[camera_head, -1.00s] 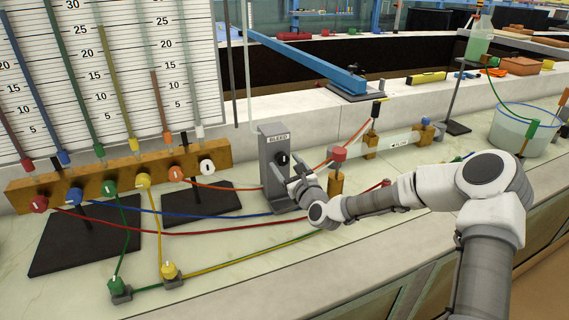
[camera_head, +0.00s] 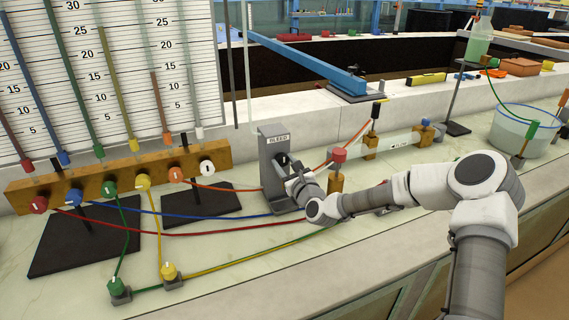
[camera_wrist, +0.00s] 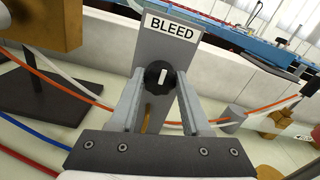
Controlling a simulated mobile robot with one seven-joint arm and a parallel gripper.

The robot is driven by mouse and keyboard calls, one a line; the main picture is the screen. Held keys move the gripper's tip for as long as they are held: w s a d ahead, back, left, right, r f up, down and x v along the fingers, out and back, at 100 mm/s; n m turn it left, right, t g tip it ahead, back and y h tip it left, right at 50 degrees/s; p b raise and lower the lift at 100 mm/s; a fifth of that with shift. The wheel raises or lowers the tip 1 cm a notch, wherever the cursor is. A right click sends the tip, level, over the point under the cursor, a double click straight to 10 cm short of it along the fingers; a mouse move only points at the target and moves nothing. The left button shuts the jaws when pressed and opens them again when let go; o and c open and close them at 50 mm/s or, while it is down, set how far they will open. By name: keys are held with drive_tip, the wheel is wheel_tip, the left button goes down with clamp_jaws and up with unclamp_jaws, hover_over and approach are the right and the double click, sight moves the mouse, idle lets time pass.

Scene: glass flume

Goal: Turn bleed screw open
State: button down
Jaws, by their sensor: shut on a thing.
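The bleed screw (camera_wrist: 158,78) is a black round knob with a white mark, set on a grey upright bracket (camera_wrist: 183,46) labelled BLEED. In the wrist view the mark stands nearly upright, tilted slightly. My gripper (camera_wrist: 160,88) has its two fingers on either side of the knob and is shut on it. In the head view the bracket (camera_head: 271,150) stands at the middle of the bench, and my gripper (camera_head: 287,168) reaches it from the right. The knob (camera_head: 282,159) is partly hidden there by the fingers.
A wooden manifold (camera_head: 125,173) with several coloured knobs stands left of the bracket. Red, blue, yellow and green tubes run across the bench beside my gripper. A red-capped post (camera_head: 339,155) stands close to my wrist, with a clear horizontal tube (camera_head: 398,144) behind.

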drive_tip(key=shift+n+b, duration=0.3)
drive_tip(key=shift+n, duration=0.1)
drive_tip(key=shift+f+n+b, duration=0.1)
drive_tip(key=shift+n+b, duration=0.6)
drive_tip(key=shift+n, duration=0.2)
drive_tip(key=n+b, duration=0.2)
drive_tip(key=n, duration=0.1)
drive_tip(key=shift+n, duration=0.3)
drive_tip(key=n+b, duration=0.4)
drive_tip(key=n, duration=0.2)
drive_tip(key=shift+a+n, duration=0.1)
drive_tip(key=shift+n, duration=0.2)
drive_tip(key=n+b, duration=0.3)
drive_tip(key=n, duration=0.3)
drive_tip(key=shift+f+b, duration=0.1)
drive_tip(key=shift+b, duration=0.3)
drive_tip(key=n+b, duration=0.3)
drive_tip(key=n, duration=0.2)
